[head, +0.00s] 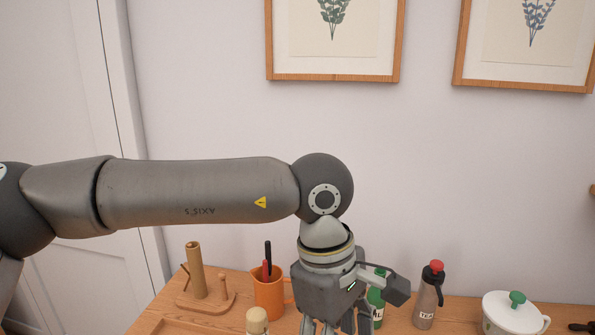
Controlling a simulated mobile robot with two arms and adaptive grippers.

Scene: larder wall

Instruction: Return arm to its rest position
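My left arm reaches in from the left edge, and its forearm stretches level across the middle of the head view. The wrist bends down at its right end. My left gripper (335,326) points down in front of the wooden counter (235,318). Its fingers run to the bottom edge of the picture and their tips are cut off, so I cannot tell whether they are open or hold anything. My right gripper is not in view.
A pale round-topped item (257,320) is in front. A green-capped bottle (377,308) is partly hidden behind the gripper. A red-topped bottle (427,300) and white lidded pot (512,314) stand right.

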